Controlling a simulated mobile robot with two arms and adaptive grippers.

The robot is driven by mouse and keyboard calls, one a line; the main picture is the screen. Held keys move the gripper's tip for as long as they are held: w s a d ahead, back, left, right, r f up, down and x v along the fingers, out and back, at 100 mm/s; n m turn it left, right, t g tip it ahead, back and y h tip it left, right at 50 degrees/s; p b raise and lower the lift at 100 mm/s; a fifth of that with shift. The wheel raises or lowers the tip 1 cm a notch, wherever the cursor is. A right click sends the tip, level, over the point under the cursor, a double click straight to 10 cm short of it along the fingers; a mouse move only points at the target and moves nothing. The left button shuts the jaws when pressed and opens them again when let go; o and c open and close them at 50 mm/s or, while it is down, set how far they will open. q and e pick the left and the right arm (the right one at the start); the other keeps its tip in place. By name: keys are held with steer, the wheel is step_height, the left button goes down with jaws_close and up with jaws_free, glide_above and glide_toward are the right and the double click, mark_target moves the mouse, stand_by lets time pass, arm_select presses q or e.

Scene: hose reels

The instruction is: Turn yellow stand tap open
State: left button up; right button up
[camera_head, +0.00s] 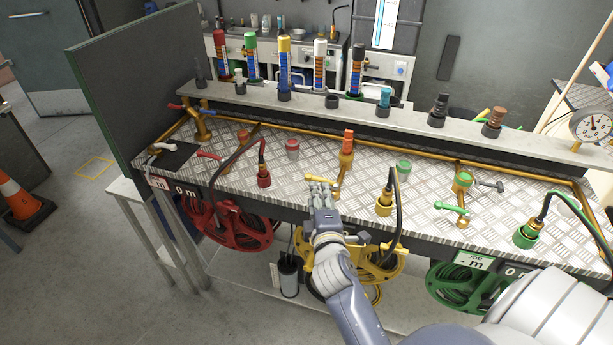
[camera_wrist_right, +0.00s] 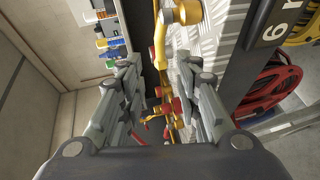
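The yellow stand tap (camera_head: 345,160) stands on the bench's tread plate above the yellow reel. It has a yellow body, an orange-red fitting on top and a yellow lever (camera_head: 337,188) low at the front. My right gripper (camera_head: 320,181) is just left of the lever in the head view and partly overlaps it. In the right wrist view its two fingers (camera_wrist_right: 160,85) stand well apart, with yellow fittings with red ends beyond the gap. A large yellow part (camera_wrist_right: 187,12) shows at the top. Whether a finger touches the lever cannot be told. My left gripper is out of view.
A hose on a red coupling (camera_head: 264,178) rises to the left, another on a yellow coupling (camera_head: 384,205) to the right. The green-handled tap (camera_head: 462,190) is further right. Red (camera_head: 235,225), yellow (camera_head: 375,262) and green (camera_head: 462,287) reels hang below the front edge.

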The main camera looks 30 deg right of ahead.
mark_target(316, 180)
steer(key=p+x, duration=0.1)
steer(key=x, duration=0.8)
steer(key=shift+w+d+f, duration=0.1)
steer(key=shift+w, duration=0.1)
jaws_close()
